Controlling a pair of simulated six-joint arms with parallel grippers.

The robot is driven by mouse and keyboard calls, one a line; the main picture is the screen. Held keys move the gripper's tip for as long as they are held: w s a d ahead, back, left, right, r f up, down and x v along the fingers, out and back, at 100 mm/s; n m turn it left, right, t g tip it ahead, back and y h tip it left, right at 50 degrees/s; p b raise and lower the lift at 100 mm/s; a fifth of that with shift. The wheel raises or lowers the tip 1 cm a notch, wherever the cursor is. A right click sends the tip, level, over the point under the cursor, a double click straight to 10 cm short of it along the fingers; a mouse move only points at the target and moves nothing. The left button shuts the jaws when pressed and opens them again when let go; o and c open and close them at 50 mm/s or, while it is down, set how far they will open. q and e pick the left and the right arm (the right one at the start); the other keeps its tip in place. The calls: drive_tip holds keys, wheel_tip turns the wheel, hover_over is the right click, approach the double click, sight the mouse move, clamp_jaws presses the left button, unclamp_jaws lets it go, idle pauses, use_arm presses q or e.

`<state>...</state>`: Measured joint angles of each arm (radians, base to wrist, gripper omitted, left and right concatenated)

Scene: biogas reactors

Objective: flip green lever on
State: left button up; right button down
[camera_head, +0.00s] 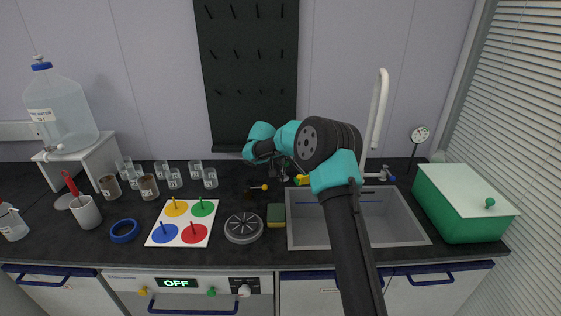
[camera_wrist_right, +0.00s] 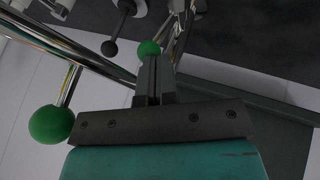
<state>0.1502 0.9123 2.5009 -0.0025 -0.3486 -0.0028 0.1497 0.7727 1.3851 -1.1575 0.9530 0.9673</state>
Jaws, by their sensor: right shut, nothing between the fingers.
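In the right wrist view, a green ball knob (camera_wrist_right: 149,48) shows just beyond the tips of my right gripper (camera_wrist_right: 155,72). The gripper is shut and empty; I cannot tell whether its tips touch the knob. A second, larger-looking green ball (camera_wrist_right: 50,124) sits on a metal rod at the left of that view, beside the gripper body. In the head view, my right arm reaches over the sink toward the back of the counter, and its fingertips are hard to make out there. A small display (camera_head: 178,283) on the cabinet front reads OFF. My left gripper is not in view.
Metal pipes (camera_wrist_right: 80,52) and a dark ball-ended lever (camera_wrist_right: 109,47) crowd the right wrist view. In the head view, a yellow-knobbed lever (camera_head: 264,187), a sponge (camera_head: 276,215), a sink (camera_head: 403,237) and a green box (camera_head: 440,211) surround the arm.

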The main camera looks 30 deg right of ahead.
drive_tip(key=v, duration=1.2)
drive_tip(key=shift+w+a, duration=0.25)
drive_tip(key=shift+a, duration=0.1)
drive_tip(key=shift+d, duration=0.1)
